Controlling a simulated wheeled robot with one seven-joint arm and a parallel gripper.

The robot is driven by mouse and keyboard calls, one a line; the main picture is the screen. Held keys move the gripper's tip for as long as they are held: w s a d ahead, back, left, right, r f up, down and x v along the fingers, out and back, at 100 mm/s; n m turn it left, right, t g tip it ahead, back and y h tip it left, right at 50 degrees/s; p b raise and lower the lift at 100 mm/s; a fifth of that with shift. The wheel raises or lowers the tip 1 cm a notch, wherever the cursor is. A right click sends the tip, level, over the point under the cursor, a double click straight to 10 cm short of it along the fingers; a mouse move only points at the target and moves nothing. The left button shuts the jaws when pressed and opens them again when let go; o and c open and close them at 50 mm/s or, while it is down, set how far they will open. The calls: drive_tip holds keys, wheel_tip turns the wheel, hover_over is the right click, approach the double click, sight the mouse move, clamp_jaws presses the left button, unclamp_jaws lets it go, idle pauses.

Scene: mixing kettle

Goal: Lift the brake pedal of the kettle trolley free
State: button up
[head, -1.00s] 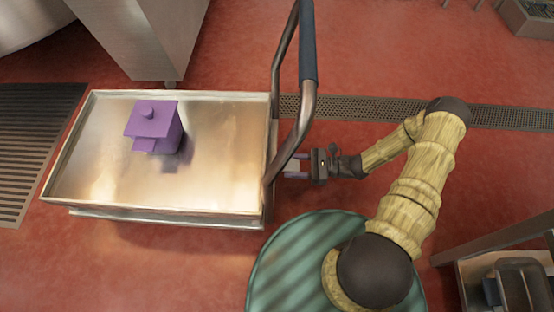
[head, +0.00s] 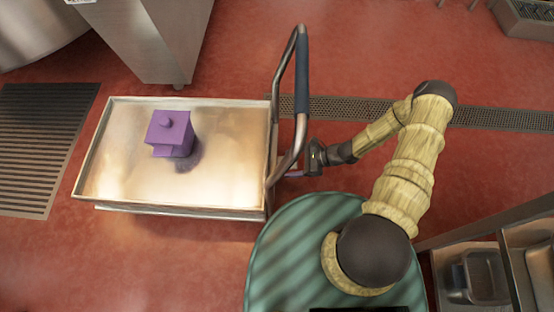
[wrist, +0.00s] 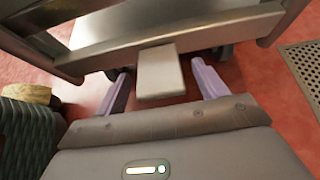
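The kettle trolley (head: 240,180) is a shallow metal tray on a frame, with a dark-sleeved push handle (head: 302,75) on its right side. In the wrist view, a flat grey plate that looks like the brake pedal (wrist: 160,74) juts out from under the trolley's lower edge (wrist: 165,32). My gripper (wrist: 162,88) is open. Its two purple fingers lie on either side of the pedal, with a gap visible at each side. In the head view my gripper (head: 291,173) is low at the trolley's right end, partly behind the handle; the pedal is hidden there.
A purple box-like object (head: 170,134) sits on the tray. A metal cabinet (head: 160,40) stands behind the trolley. Floor grates lie at the left (head: 40,145) and behind (head: 380,110). Metal sinks (head: 480,275) stand at the lower right. Red floor is clear in front of the trolley.

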drive_tip(key=shift+d, duration=0.1)
drive_tip(key=p+v, duration=0.2)
drive_tip(key=v, duration=0.5)
drive_tip(key=shift+p, duration=0.4)
drive_tip(key=shift+r, duration=0.1)
idle(0.4)
drive_tip(key=s+d+r+n+t+h+p, duration=0.1)
drive_tip(key=r+n+h+p, duration=0.5)
drive_tip(key=r+p, duration=1.7)
drive_tip(key=s+d+r+n+t+h+p, duration=0.1)
drive_tip(key=r+n+p, duration=1.1)
drive_tip(key=r, duration=4.7)
drive_tip(key=s+d+h+p, duration=0.2)
drive_tip(key=s+h+p, duration=0.2)
drive_tip(key=p, duration=0.7)
drive_tip(key=shift+d+r+h, duration=0.15)
drive_tip(key=shift+r+h, duration=0.1)
drive_tip(key=shift+h, duration=0.25)
